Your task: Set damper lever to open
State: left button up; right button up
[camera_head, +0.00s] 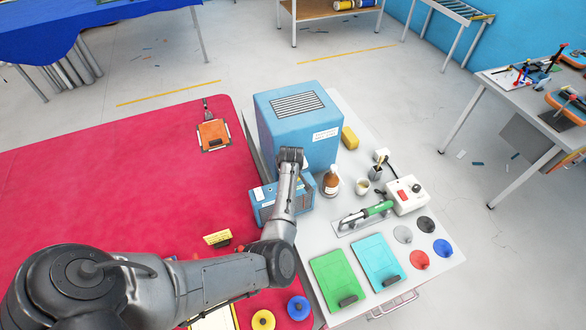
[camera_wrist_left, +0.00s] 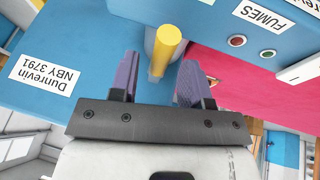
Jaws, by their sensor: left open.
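The damper lever shows in the left wrist view as a yellow bar (camera_wrist_left: 166,48) on a round grey hub (camera_wrist_left: 152,37) against a blue housing (camera_wrist_left: 85,50). My left gripper (camera_wrist_left: 160,64) is open, with one purple finger on each side of the lever and a visible gap to each. In the head view a large blue box (camera_head: 272,118) with a top vent stands at the table's back, and my left arm reaches to its near side. The lever and fingertips are hidden there by the arm. My right gripper is not in view.
A smaller blue unit (camera_head: 264,207) stands beneath my left forearm. A brown bottle (camera_head: 331,184), a green-handled trowel (camera_head: 366,216), a white control box (camera_head: 407,195) and coloured pads (camera_head: 335,275) crowd the grey table. A red surface (camera_head: 110,170) lies left.

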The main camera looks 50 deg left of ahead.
pick_arm(q)
jog(key=v, duration=1.3)
jog(key=shift+s+r+b, duration=0.2)
jog(key=shift+r+b, duration=0.15)
jog(key=shift+b, duration=0.1)
jog(key=shift+d, duration=0.1)
